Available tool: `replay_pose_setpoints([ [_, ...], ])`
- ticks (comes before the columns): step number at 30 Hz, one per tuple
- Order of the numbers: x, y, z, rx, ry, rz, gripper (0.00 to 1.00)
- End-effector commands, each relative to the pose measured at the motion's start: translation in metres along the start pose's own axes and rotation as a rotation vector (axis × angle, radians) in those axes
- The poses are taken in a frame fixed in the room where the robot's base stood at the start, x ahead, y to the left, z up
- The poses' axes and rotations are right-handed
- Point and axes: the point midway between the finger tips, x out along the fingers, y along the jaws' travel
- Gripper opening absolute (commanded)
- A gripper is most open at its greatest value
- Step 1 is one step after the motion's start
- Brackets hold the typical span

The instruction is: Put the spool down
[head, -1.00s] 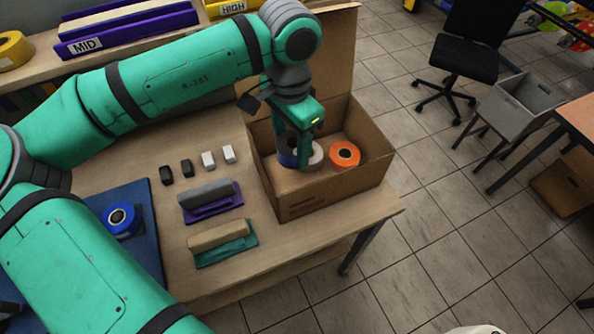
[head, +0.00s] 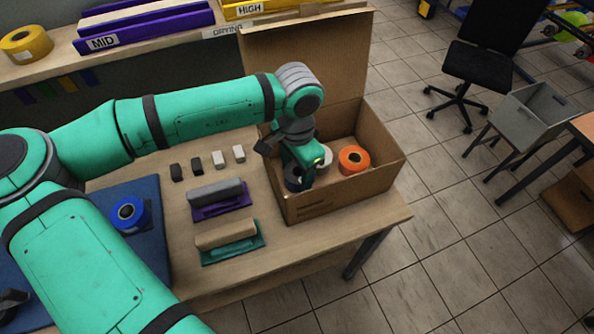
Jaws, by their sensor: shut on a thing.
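My gripper (head: 303,180) reaches down inside the open cardboard box (head: 340,203), near its front left corner. It is shut on a dark spool (head: 292,179), which is low in the box and partly hidden by the green fingers and the box wall. I cannot tell whether the spool touches the box floor. A white spool (head: 326,155) is just behind the gripper, partly covered by it. An orange spool (head: 354,159) lies in the box to the right.
A blue spool (head: 128,212) sits on a blue mat (head: 150,255) at the left. Small dark and white blocks (head: 218,159) and two handled blocks on purple and teal bases (head: 226,234) stand left of the box. The box lid (head: 310,65) stands up behind.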

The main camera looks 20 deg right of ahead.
Motion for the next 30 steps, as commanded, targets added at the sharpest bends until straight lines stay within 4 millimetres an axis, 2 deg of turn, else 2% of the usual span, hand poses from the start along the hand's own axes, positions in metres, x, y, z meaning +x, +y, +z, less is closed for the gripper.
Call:
replay_pose_setpoints([
  [22,0.011,0.0,0.0,-0.001,0.0,-0.001,0.28],
  [23,0.011,0.0,0.0,-0.001,0.0,-0.001,0.58],
  [24,0.011,0.0,0.0,-0.001,0.0,-0.001,0.68],
  [25,0.011,0.0,0.0,-0.001,0.0,-0.001,0.72],
  [30,0.011,0.0,0.0,-0.001,0.0,-0.001,0.72],
])
